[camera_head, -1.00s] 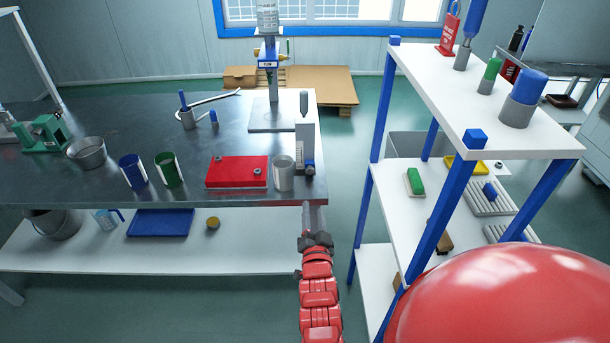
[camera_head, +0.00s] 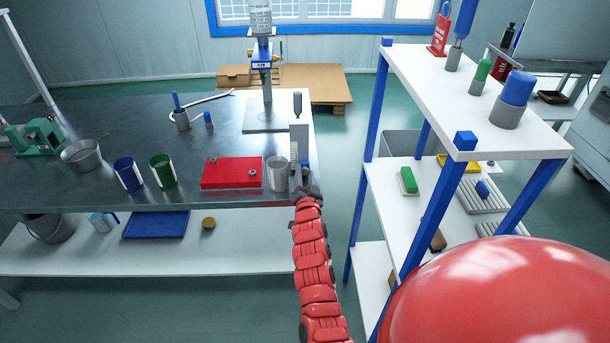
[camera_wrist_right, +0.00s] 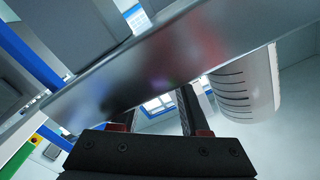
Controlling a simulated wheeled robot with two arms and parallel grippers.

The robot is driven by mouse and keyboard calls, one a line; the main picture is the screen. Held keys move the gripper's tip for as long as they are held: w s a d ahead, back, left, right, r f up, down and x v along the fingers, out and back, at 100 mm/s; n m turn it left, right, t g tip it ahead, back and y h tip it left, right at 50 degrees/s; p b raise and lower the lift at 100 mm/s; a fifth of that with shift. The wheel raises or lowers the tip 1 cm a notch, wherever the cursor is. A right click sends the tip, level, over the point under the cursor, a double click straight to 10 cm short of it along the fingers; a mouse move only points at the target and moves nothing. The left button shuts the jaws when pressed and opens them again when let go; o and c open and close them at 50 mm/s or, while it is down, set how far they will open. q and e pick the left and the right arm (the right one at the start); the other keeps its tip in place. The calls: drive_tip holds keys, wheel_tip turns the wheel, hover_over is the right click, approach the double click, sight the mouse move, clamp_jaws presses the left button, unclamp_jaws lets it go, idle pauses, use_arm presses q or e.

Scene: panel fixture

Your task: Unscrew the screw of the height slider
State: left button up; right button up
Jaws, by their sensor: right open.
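The height slider (camera_head: 299,135) is a grey upright block with a dark-topped post, at the right end of the metal workbench. My right gripper (camera_head: 300,178) reaches up to its lower front from the bench's front edge. It covers the area of the slider's screw, so I cannot make the screw out or tell whether the fingers touch it. In the right wrist view my gripper (camera_wrist_right: 188,95) shows its two dark fingers apart, with nothing clearly between them. A shiny metal band crosses that view in front of the fingertips. My left gripper is not in view.
A grey cup (camera_head: 277,174) stands close left of the slider, beside a red block (camera_head: 232,173). A white cup with dark marks (camera_wrist_right: 248,85) shows right of the fingers. A white shelf with blue posts (camera_head: 435,205) stands to the right.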

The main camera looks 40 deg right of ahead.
clamp_jaws()
idle(0.3)
drive_tip(key=n+b, duration=0.3)
drive_tip(key=shift+a+f+n, duration=0.1)
drive_tip(key=shift+n, duration=0.3)
drive_tip(key=n+b, duration=0.1)
drive_tip(key=n, duration=0.1)
drive_tip(key=shift+n+b, duration=0.3)
drive_tip(key=shift+b, duration=0.1)
drive_tip(key=n+b, duration=0.1)
drive_tip(key=n, duration=0.3)
drive_tip(key=shift+n, duration=0.3)
drive_tip(key=shift+n+b, duration=0.3)
drive_tip(key=shift+n, duration=2.3)
